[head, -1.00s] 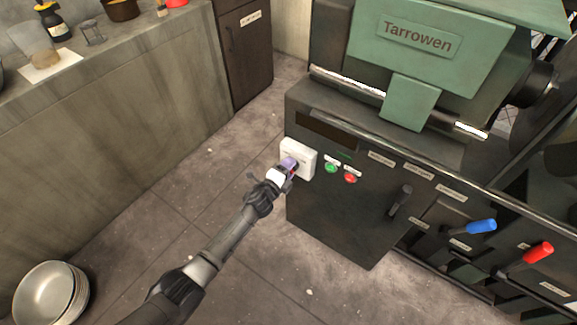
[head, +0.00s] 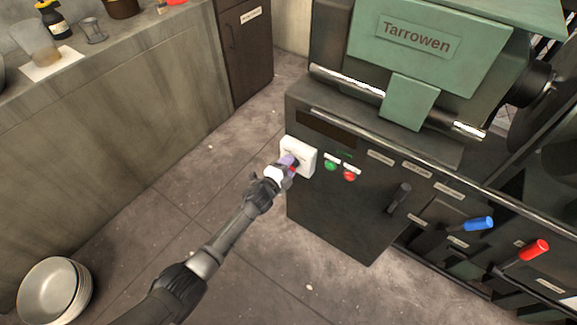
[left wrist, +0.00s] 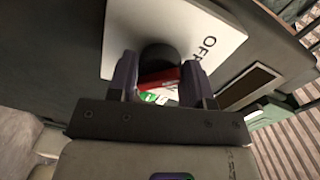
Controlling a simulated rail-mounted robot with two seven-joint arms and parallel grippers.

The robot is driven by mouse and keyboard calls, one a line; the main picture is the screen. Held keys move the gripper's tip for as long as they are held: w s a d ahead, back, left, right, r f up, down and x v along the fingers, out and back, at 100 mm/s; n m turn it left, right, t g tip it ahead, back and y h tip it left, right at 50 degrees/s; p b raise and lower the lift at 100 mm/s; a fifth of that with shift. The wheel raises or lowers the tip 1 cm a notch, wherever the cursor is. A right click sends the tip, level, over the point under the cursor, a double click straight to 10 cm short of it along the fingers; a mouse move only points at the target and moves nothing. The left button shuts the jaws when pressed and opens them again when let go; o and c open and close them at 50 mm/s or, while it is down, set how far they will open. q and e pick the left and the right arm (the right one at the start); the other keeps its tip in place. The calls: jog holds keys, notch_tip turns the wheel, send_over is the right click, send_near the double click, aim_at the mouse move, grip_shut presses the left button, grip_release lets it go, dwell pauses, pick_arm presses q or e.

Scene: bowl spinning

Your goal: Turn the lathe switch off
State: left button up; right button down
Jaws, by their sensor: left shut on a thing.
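The lathe switch is a white plate (head: 308,158) on the front of the dark lathe cabinet. In the left wrist view the plate (left wrist: 222,35) carries the letters "OFF", partly hidden, a dark round knob (left wrist: 160,56) and a red lever (left wrist: 160,78). My left gripper (head: 290,162) is at the plate, its fingers on either side of the red lever in the left wrist view (left wrist: 163,80). It is shut on the lever. The lever's exact angle is hard to tell behind the fingers. My right gripper is not in view.
A green button (head: 331,166) and a red button (head: 350,176) sit just right of the plate. A black handle (head: 399,198), a blue lever (head: 478,224) and a red-handled lever (head: 534,250) stick out further right. Stacked bowls (head: 52,292) stand at lower left. The floor between is clear.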

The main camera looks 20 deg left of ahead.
pick_arm(q)
jog(key=o, duration=0.9)
jog(key=shift+r, duration=0.1)
jog(key=p+v, duration=0.6)
jog(key=v, duration=0.7)
jog(key=shift+s, duration=0.35)
